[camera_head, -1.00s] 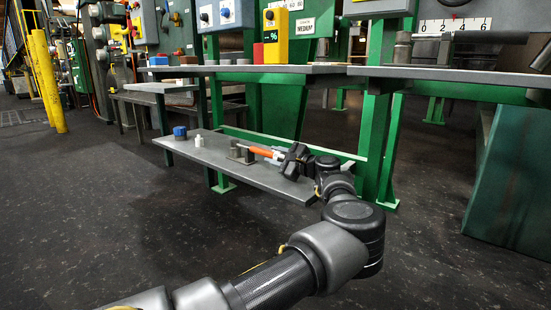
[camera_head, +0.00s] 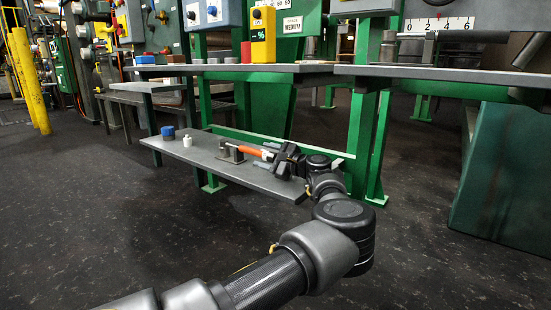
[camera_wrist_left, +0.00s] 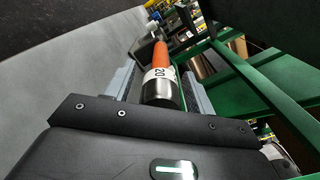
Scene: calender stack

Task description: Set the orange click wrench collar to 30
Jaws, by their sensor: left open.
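The orange click wrench (camera_head: 250,151) lies on a holder (camera_head: 230,152) on the low grey bench. In the left wrist view the orange shaft (camera_wrist_left: 184,42) runs away from me. Its near end has a white band (camera_wrist_left: 158,74) reading 20 and a bare metal end (camera_wrist_left: 160,92). My left gripper (camera_head: 268,157) is at the right end of the wrench. Its two grey fingers are open, one on each side of the band and metal end (camera_wrist_left: 157,82), with visible gaps. My right gripper is not in view.
The low bench (camera_head: 205,157) also carries a blue object (camera_head: 168,132) and a small white object (camera_head: 187,141). A higher grey shelf (camera_head: 225,68) overhangs behind. Green posts (camera_head: 361,140) stand close to my left wrist. Dark floor in front is clear.

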